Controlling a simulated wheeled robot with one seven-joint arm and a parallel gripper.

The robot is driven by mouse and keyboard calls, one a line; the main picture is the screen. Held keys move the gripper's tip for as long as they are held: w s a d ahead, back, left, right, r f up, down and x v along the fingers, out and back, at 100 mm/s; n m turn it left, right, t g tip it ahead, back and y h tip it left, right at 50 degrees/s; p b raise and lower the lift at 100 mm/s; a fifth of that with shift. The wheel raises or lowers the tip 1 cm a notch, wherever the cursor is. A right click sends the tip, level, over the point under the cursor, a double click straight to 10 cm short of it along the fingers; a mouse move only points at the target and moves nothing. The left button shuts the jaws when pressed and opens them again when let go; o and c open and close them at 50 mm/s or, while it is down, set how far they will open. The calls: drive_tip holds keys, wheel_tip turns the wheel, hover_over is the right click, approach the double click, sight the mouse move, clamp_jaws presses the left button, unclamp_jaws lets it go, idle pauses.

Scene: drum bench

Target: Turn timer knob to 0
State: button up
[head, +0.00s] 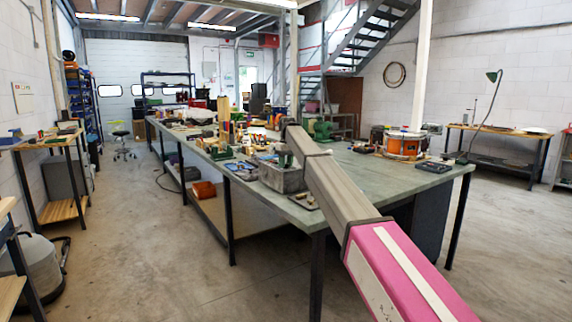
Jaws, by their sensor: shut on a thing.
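My arm reaches from the lower right over the long green-topped workbench (352,168). At its far end, a small grey part that looks like my gripper (284,160) points down, just above or at a grey box-like thing (285,180) near the bench's front left edge. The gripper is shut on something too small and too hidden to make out. I cannot pick out the timer, its knob or any dial marks, so the knob's setting does not show.
Tools and small parts crowd the bench left of and behind my arm. An orange drum (405,146) and a dark flat tray (434,166) stand toward its right end. A post rises behind the drum.

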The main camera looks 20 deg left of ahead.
drive_tip(key=n, duration=0.6)
drive_tip(key=shift+a, duration=0.1)
drive_tip(key=n, duration=0.6)
drive_tip(key=shift+s+n+h, duration=0.1)
drive_tip(key=shift+n+h, duration=0.2)
drive_tip(key=shift+n, duration=0.1)
drive_tip(key=n, duration=1.2)
drive_tip(key=o, duration=0.9)
drive_tip(key=shift+s, duration=0.1)
drive_tip(key=shift+o, duration=0.2)
drive_tip(key=shift+r, duration=0.1)
